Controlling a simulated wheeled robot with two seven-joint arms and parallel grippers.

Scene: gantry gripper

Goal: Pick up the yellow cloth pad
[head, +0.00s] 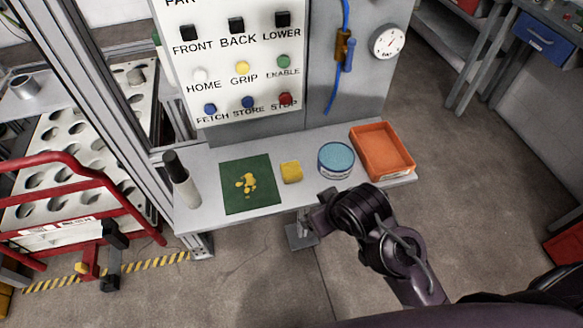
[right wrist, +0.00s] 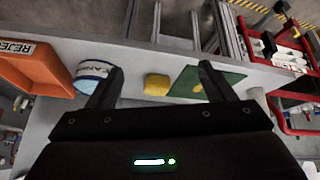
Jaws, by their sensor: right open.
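The yellow cloth pad (head: 291,172) lies on the grey shelf, between a green mat and a round blue-topped tub. My right gripper (head: 318,216) is in front of the shelf's front edge, near the pad and to its lower right in the head view. In the right wrist view the right gripper (right wrist: 158,85) is open and empty. The pad (right wrist: 157,84) shows between its two fingers, beyond them and apart from them. My left gripper is in neither view.
The green mat (head: 236,199) with yellow pieces lies left of the pad. The tub (head: 336,173) and an orange tray (head: 354,130) stand right of it. A white bottle with a black cap (head: 186,191) stands at the shelf's left end. A button panel (head: 215,65) rises behind.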

